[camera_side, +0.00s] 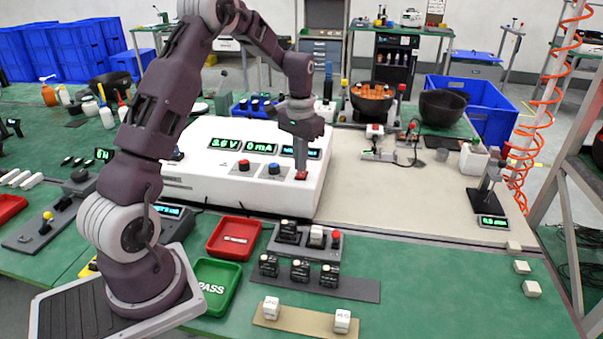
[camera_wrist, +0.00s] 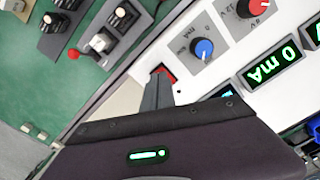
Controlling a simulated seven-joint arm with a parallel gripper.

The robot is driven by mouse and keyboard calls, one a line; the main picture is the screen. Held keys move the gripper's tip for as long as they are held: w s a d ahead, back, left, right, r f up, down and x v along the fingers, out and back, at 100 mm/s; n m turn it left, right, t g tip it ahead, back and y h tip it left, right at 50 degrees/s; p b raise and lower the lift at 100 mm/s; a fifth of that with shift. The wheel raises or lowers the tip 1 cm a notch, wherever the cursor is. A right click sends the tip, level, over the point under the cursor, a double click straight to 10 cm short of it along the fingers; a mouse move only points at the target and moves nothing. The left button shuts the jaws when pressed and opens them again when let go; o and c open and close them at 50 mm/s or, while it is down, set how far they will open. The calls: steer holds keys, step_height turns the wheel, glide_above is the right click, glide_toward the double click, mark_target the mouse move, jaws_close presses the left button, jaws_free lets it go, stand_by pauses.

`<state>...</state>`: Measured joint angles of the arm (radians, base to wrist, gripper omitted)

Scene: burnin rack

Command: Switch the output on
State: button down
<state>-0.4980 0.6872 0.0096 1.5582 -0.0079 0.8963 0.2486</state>
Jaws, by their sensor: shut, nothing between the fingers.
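The white power supply (camera_side: 190,170) stands on the bench with lit green displays; the current display (camera_side: 262,148) reads 0 mA, also in the wrist view (camera_wrist: 272,68). A red knob (camera_side: 243,166) and a blue knob (camera_side: 274,168) sit on its front. The red output switch (camera_side: 301,175) is at the right end of the panel; it also shows in the wrist view (camera_wrist: 164,72), partly hidden by the fingers. My gripper (camera_side: 299,165) points down at the switch, shut and empty. Its fingertips (camera_wrist: 159,76) are at or just above it; I cannot tell if they touch.
A red tray (camera_side: 234,238) and a green PASS tray (camera_side: 215,286) lie in front of the supply. A fixture with a red-knobbed lever (camera_side: 335,238) and several black modules (camera_side: 300,270) stand to their right. The beige mat (camera_side: 375,200) right of the supply is mostly clear.

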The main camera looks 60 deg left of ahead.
mark_target(301, 176)
steer(key=shift+f, duration=0.95)
stand_by(0.6)
steer(key=shift+r, duration=3.55)
steer(key=s+d+r+m+t, duration=0.2)
steer(key=s+d+r+t, duration=0.1)
steer(key=s+d+r, duration=0.95)
steer(key=s+d+t, duration=0.1)
steer(key=s+d, duration=0.3)
steer(key=s, duration=0.3)
steer(key=s+d+f+m+t, duration=0.1)
steer(key=s+d, duration=0.4)
steer(key=s, duration=0.1)
steer(key=shift+s+d+f+t, duration=0.2)
steer(key=shift+s+d+t, duration=0.1)
steer(key=shift+s, duration=0.1)
